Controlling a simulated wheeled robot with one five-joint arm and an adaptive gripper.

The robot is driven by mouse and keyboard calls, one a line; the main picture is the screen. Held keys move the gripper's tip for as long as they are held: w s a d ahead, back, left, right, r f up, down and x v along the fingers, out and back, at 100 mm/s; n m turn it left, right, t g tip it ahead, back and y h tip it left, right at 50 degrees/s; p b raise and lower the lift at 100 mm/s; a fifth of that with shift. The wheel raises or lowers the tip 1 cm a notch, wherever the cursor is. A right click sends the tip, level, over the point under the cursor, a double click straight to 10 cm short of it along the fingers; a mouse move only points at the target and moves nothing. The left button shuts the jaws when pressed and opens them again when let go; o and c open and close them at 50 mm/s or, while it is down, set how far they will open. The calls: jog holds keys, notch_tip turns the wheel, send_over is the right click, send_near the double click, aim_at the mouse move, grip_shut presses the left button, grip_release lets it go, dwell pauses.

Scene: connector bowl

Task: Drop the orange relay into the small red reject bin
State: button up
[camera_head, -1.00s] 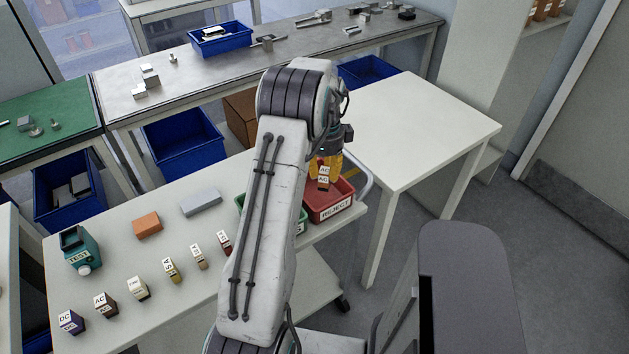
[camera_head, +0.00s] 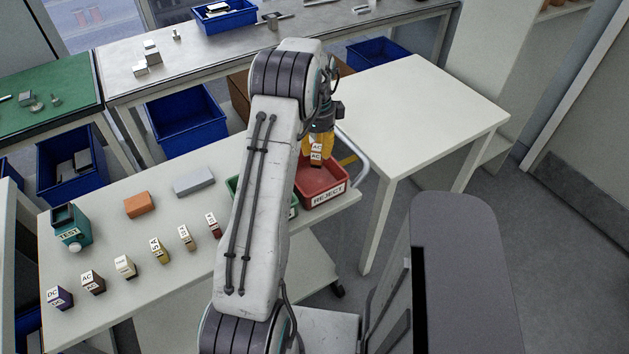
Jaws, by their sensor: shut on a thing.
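My gripper (camera_head: 319,143) has yellow fingers and is shut on the orange relay (camera_head: 316,159), a small block with white AC labels. It holds the relay over the back-left part of the small red reject bin (camera_head: 325,198), which has a REJECT label on its front. The relay's lower end appears near the bin's back rim in the picture; its exact height above the bin is hard to tell. The bin stands at the right end of the white table, and my arm hides the area to its left.
A green bin (camera_head: 292,207) is partly hidden behind my arm, left of the reject bin. Several labelled relays, a teal TEST box (camera_head: 72,228), an orange block (camera_head: 137,205) and a grey block (camera_head: 194,182) stand on the white table (camera_head: 120,228). Another white table (camera_head: 425,115) is bare.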

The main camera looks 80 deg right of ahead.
aim_at(317, 160)
jog(key=shift+f+b, duration=1.55)
jog(key=shift+f, duration=0.95)
jog(key=o, duration=1.1)
jog(key=shift+o, duration=0.2)
notch_tip(317, 160, up, 12)
jog(key=shift+r, duration=0.1)
